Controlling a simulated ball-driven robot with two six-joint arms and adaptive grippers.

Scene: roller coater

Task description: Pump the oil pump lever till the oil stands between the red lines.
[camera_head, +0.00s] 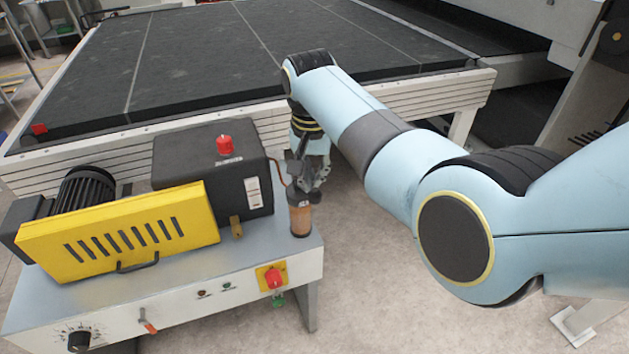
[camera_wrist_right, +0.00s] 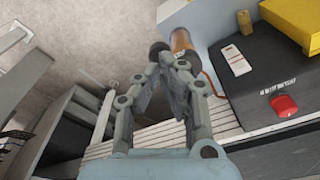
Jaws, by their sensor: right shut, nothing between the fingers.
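The oil pump (camera_head: 300,217) is a small upright cylinder with an amber body and dark top at the right end of the machine bench. It also shows in the right wrist view (camera_wrist_right: 182,40). A dark round end (camera_wrist_right: 158,47), perhaps of its lever, shows just beyond my fingertips; the lever is mostly hidden. My right gripper (camera_head: 313,180) is shut and empty, right beside the pump's top; whether it touches is unclear. A white gauge plate (camera_head: 254,193) is on the black tank (camera_head: 205,165); the oil level and red lines are too small to read. My left gripper is out of view.
The tank has a red cap (camera_head: 224,145) and a brass fitting (camera_head: 236,227). A yellow slotted guard (camera_head: 120,235) and motor (camera_head: 82,187) stand to the left. The dark conveyor bed (camera_head: 230,55) lies behind. Open floor (camera_head: 370,285) is right of the bench.

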